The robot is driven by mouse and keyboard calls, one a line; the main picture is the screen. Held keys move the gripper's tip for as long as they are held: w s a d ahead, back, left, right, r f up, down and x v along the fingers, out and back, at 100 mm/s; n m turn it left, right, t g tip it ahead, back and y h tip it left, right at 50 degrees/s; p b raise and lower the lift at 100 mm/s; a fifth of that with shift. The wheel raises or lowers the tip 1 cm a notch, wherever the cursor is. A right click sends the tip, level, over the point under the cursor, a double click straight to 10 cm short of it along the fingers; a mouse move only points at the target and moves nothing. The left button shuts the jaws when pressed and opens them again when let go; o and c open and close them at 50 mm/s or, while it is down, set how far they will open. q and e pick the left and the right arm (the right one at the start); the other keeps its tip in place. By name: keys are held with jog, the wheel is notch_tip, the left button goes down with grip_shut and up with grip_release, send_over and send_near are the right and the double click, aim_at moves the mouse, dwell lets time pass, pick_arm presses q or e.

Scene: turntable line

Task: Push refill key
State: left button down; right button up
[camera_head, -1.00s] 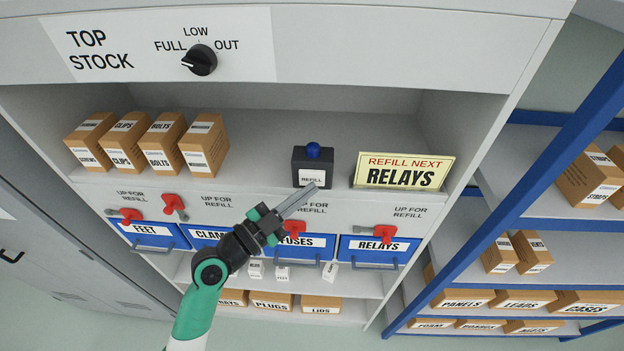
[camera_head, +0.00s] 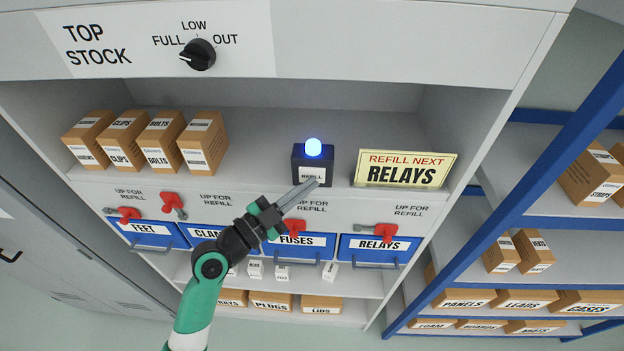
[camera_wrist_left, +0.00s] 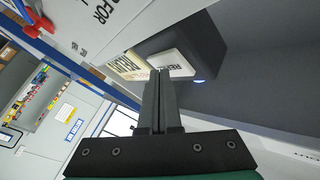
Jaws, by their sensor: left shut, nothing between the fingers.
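The refill key is a dark box (camera_head: 311,164) with a white "REFILL" label and a round blue button (camera_head: 313,147) on top, which is lit. It stands on the upper shelf, left of the "REFILL NEXT RELAYS" sign (camera_head: 404,169). My left gripper (camera_head: 314,183) is shut and empty, its tips just in front of the label's lower part. In the left wrist view the box (camera_wrist_left: 190,45) is beyond the shut fingers (camera_wrist_left: 160,75), with a blue glow at its edge. I cannot tell whether the tips touch it. My right gripper is not in view.
Several cardboard boxes (camera_head: 201,143) stand on the shelf at left. Below are blue bins, including "RELAYS" (camera_head: 374,250), with red levers (camera_head: 386,232). A black knob (camera_head: 198,54) is on the top panel. A blue-framed rack (camera_head: 540,150) stands at right.

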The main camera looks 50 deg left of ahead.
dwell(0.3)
pick_arm(q)
jog(key=shift+s+d, duration=0.3)
jog(key=shift+s, duration=0.05)
jog(key=s+d+p, duration=0.1)
jog(key=s+d, duration=0.3)
jog(key=shift+s, duration=0.2)
dwell(0.7)
